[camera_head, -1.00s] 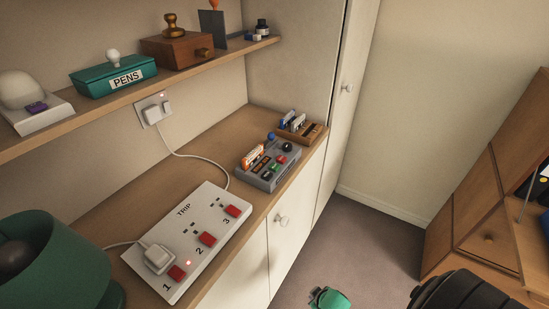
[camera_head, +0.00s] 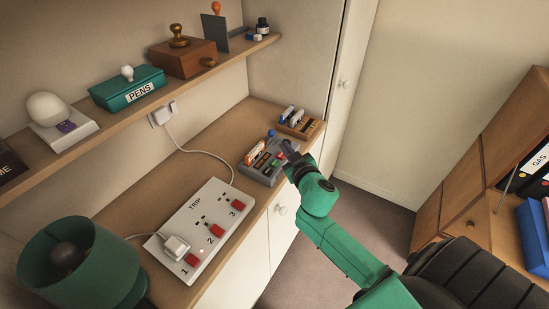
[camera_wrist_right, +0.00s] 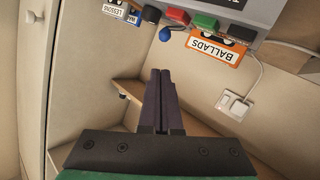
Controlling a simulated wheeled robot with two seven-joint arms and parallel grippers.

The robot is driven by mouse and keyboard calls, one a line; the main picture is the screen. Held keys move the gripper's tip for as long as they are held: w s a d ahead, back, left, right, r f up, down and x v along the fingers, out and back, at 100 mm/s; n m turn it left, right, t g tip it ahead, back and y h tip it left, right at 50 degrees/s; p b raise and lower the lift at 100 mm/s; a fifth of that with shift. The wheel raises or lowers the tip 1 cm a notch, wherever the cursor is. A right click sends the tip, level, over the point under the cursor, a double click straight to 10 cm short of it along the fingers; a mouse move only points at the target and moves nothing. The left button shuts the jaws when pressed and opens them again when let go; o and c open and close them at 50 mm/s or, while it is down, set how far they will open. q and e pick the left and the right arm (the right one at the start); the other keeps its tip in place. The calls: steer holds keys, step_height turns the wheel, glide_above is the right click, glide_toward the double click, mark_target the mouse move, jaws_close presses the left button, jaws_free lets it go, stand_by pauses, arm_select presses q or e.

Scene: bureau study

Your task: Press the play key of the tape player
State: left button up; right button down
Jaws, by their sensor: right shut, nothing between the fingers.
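The grey tape player (camera_head: 261,176) stands on the wooden counter, with an orange cassette (camera_head: 256,149) at its back. In the right wrist view it fills the top edge, upside down. There a red key (camera_wrist_right: 178,16), a green key (camera_wrist_right: 205,21) and a dark key (camera_wrist_right: 234,32) show beside the orange cassette marked BALLADS (camera_wrist_right: 220,48). My right gripper (camera_head: 287,147) is shut and empty, over the right end of the player. In its own view the closed fingers (camera_wrist_right: 160,75) point toward the player's knob end, apart from the keys. My left gripper is out of view.
A cassette rack (camera_head: 304,125) stands just behind the player. A white TRIP power strip (camera_head: 213,211) with red switches lies in front, near a green lamp (camera_head: 75,262). A shelf (camera_head: 130,109) with several objects hangs above. A tall cupboard (camera_head: 345,75) rises at the right.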

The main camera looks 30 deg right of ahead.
steer(key=w+a+r+n+y+p, duration=0.2)
steer(key=w+a+r+n+y, duration=0.1)
steer(key=a+r+n+y, duration=0.85)
steer(key=m+g+h, duration=0.2)
steer(key=g+h, duration=0.4)
steer(key=h, duration=0.1)
glide_above(278, 164)
step_height(278, 164, down, 6)
steer(key=shift+p, duration=0.45)
step_height(278, 164, down, 9)
steer(key=b, duration=0.6)
steer(key=shift+b, duration=0.3)
